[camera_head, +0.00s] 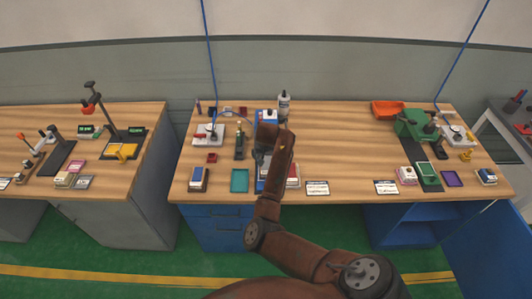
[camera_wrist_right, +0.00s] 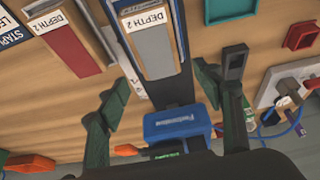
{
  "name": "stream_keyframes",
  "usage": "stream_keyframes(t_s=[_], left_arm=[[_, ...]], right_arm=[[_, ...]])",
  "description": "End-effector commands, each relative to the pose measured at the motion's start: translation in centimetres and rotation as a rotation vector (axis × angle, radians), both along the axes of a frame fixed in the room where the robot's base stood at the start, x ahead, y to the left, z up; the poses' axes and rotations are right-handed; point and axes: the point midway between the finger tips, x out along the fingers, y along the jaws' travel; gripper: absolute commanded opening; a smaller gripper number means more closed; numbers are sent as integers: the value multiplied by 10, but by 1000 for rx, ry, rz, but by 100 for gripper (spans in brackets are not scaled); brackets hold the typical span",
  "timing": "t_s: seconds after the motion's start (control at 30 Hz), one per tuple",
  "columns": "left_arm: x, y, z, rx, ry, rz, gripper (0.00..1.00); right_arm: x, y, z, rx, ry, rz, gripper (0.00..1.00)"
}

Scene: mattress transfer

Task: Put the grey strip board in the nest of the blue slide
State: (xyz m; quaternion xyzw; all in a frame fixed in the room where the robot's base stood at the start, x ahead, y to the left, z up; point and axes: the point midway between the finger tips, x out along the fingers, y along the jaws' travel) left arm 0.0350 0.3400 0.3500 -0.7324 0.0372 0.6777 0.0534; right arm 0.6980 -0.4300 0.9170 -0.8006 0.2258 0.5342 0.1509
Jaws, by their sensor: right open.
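My right gripper (camera_head: 267,134) is over the middle table, partly hidden by its own wrist in the head view. In the right wrist view its dark fingers (camera_wrist_right: 170,88) are spread wide with nothing between them. A flat grey piece (camera_wrist_right: 154,50), which looks like the grey strip board, lies in a wood-coloured block marked "DEPTH 2", beyond the fingertips. This block sits on the blue slide (camera_wrist_right: 181,50), whose dark rail runs toward a blue block (camera_wrist_right: 178,123). In the head view my arm covers most of the slide (camera_head: 261,185). My left gripper is not in view.
A red-topped "DEPTH 2" block (camera_wrist_right: 72,50) stands beside the slide. A teal tray (camera_head: 239,180) lies left of it. A green machine (camera_head: 414,124) and orange bin (camera_head: 388,110) are at right. The table's centre right is mostly clear.

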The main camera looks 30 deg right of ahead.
Motion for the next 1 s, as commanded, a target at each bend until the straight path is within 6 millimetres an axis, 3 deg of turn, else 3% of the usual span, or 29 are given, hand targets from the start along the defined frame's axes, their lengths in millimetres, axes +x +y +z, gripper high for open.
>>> stream_keyframes(t_s=[0.1,0.3,0.77,0.87,0.97,1.0], left_arm=[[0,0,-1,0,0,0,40],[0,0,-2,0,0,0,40],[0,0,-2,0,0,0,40],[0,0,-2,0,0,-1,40],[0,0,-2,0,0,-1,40],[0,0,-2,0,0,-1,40]], right_arm=[[-7,6,24,0,-4,0,60],[-17,11,50,1,-2,-1,60],[-21,12,58,-1,2,1,60],[-26,-3,55,-56,15,6,60],[-43,-50,51,-247,66,41,60],[-54,-78,53,-369,107,68,60]])
